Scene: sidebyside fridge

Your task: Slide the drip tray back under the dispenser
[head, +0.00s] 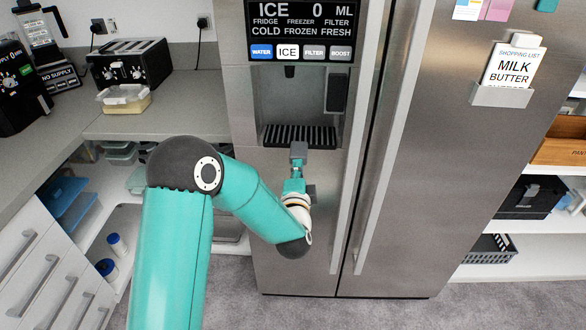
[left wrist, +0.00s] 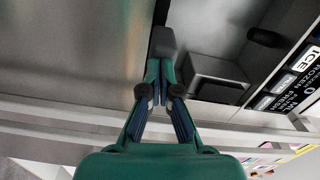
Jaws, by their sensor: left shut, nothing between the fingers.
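The drip tray (head: 300,133), with a dark slatted top, sits at the bottom of the dispenser recess (head: 285,98) in the fridge's left door. In the left wrist view, a dark strip that looks like the tray (left wrist: 161,12) shows just beyond the fingertips. My left gripper (head: 298,152) is shut and empty, its grey tips at the tray's front edge. Its tips also show in the left wrist view (left wrist: 163,45). I cannot tell whether they touch the tray. The tips hide part of the tray's front. My right gripper is not in view.
Two long vertical door handles (head: 385,150) stand out just right of the dispenser. A counter on the left holds a toaster (head: 130,62) and a butter dish (head: 124,99). Open shelves lie below it. A shopping-list holder (head: 502,95) is on the right door.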

